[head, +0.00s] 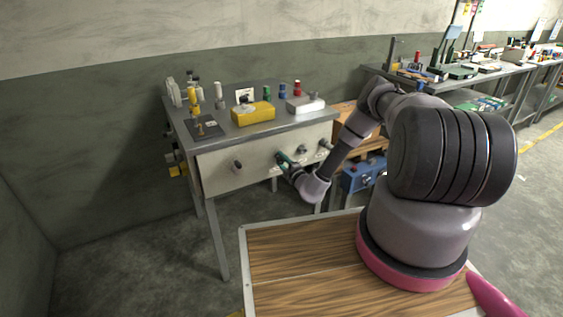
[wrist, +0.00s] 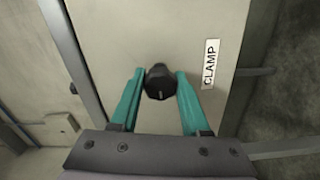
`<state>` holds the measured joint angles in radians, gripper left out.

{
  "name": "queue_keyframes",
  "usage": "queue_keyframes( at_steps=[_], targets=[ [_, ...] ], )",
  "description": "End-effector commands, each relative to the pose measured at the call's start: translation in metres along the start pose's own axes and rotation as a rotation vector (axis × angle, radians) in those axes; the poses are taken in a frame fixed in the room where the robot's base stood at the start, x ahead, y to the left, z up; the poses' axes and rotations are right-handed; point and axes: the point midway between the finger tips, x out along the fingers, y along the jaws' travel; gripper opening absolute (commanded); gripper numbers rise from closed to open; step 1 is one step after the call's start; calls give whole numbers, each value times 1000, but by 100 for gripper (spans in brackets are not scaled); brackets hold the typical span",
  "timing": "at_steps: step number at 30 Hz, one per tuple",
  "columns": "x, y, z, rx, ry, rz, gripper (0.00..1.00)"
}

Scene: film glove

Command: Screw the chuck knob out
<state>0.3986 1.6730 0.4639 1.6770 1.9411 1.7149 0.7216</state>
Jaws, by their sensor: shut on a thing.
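A black faceted knob (wrist: 158,80) with a light mark on its face sits between my gripper's two teal fingers in the wrist view. My gripper (wrist: 161,75) is shut on it, with one finger on each side. A white label reading CLAMP (wrist: 209,64) is on the panel to the right of this knob; I see no label reading chuck. In the head view my gripper (head: 284,159) is at the pale front panel (head: 215,175) of the bench, and its fingers and wrist hide the held knob. Other panel knobs are a dark one (head: 237,166) and a grey one (head: 302,149).
The bench top (head: 222,108) holds a yellow box (head: 253,113), a white box (head: 305,104) and several small bottles. A blue box (head: 362,174) stands low behind my arm. A wood-topped surface (head: 300,260) lies in front. A metal bar (wrist: 70,50) runs left of the fingers.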

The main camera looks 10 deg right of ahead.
Motion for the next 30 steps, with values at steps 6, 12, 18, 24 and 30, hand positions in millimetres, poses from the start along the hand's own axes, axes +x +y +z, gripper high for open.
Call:
queue_keyframes(
  at_steps=[6,12,18,24,30],
  targets=[
    [-1,-1,1,-207,-1,-2,0],
    [0,0,1,-396,-1,-2,0],
    [0,0,1,-587,-1,-2,0],
    [0,0,1,-777,-2,-2,0],
    [0,0,0,-967,0,-1,0]
  ],
)
